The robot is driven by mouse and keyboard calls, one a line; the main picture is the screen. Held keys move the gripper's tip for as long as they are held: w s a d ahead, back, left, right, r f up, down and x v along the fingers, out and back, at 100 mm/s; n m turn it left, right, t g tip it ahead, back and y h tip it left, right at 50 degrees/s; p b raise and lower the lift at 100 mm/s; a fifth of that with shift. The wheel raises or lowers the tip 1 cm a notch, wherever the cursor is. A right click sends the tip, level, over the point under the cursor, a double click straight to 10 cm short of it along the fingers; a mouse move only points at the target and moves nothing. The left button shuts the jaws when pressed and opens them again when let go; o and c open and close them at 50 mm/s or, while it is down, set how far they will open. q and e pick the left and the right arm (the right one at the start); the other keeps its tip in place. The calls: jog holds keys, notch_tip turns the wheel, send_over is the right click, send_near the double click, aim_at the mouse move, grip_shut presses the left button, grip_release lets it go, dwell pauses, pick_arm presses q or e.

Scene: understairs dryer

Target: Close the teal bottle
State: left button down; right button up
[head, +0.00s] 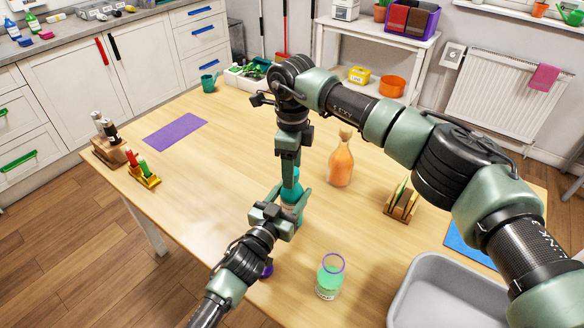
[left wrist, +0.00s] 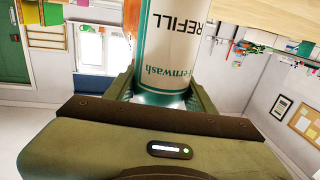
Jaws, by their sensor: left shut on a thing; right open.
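The teal bottle (head: 292,194) stands on the wooden table, mostly hidden between my two grippers. In the left wrist view the bottle (left wrist: 188,50) shows a white label reading "Fernwash REFILL" and a teal band. My left gripper (head: 284,208) is shut on the bottle's body, its fingers on both sides; it also shows in the left wrist view (left wrist: 162,92). My right gripper (head: 290,170) points down directly over the bottle's top, open. Whether a cap sits on the bottle or between the right fingers is hidden.
An orange bottle (head: 341,166) stands right of the grippers. A purple-rimmed green jar (head: 329,278) and a grey tub (head: 440,270) are in front. A small purple thing (head: 267,271) is partly hidden by my left arm. A purple mat (head: 175,132) lies left, with free table around it.

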aim_at(286, 201)
notch_tip(286, 201, up, 12)
dwell(0.4)
jog(key=shift+f, duration=0.1)
pick_arm(q)
jog(key=shift+c, duration=2.2)
grip_release()
jog(key=v, duration=0.8)
pick_arm(e)
jog(key=shift+f, duration=0.25)
pick_arm(q)
jog(key=shift+w, duration=0.1)
